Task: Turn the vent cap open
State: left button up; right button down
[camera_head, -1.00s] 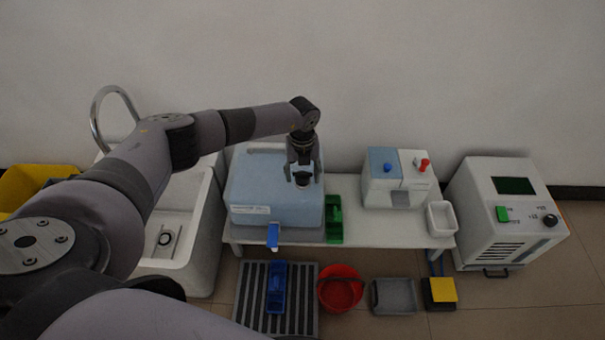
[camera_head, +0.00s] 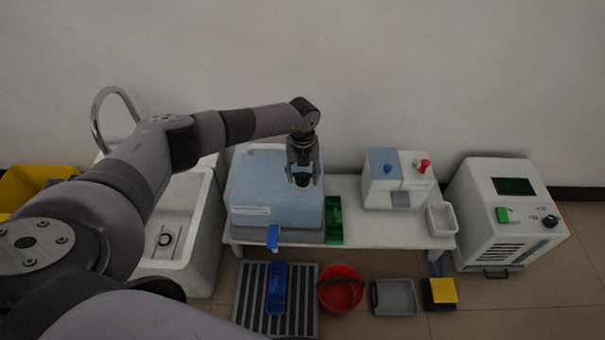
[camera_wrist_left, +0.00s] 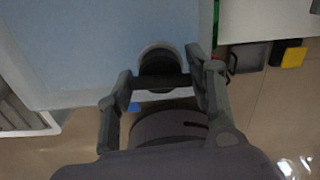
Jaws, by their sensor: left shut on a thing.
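The vent cap (camera_head: 302,181) is a small dark round cap on top of the blue container (camera_head: 262,190), near its right side. In the left wrist view the cap (camera_wrist_left: 160,62) sits in a pale round collar on the blue top (camera_wrist_left: 90,50). My left gripper (camera_head: 303,179) comes down from above and is shut on the cap, one finger on each side. The wrist view also shows the gripper (camera_wrist_left: 160,80) around it. The fingers hide part of the cap, so its turn angle cannot be read. My right gripper is not in view.
The container stands on a white table (camera_head: 385,230) with a blue tap (camera_head: 272,237) at its front. A green tray (camera_head: 334,222) is close on the right, then a blue-and-white device (camera_head: 398,180). A sink (camera_head: 190,230) is at left. A red bucket (camera_head: 340,290) stands on the floor.

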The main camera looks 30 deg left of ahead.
aim_at(303, 174)
pick_arm(q)
jog(key=m, duration=0.4)
jog(key=shift+m, duration=0.4)
jog(key=m, duration=0.5)
jog(key=m+b, duration=0.1)
jog(key=m, duration=0.4)
jog(key=shift+m+b, duration=0.5)
jog(key=shift+m, duration=0.9)
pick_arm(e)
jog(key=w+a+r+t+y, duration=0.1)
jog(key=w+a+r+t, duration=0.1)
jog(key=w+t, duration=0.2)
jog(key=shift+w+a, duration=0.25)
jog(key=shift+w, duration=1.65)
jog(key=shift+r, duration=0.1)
pick_arm(q)
jog(key=o, duration=0.8)
jog(key=shift+o, duration=0.2)
jog(key=shift+r, duration=0.1)
notch_tip(303, 174, up, 12)
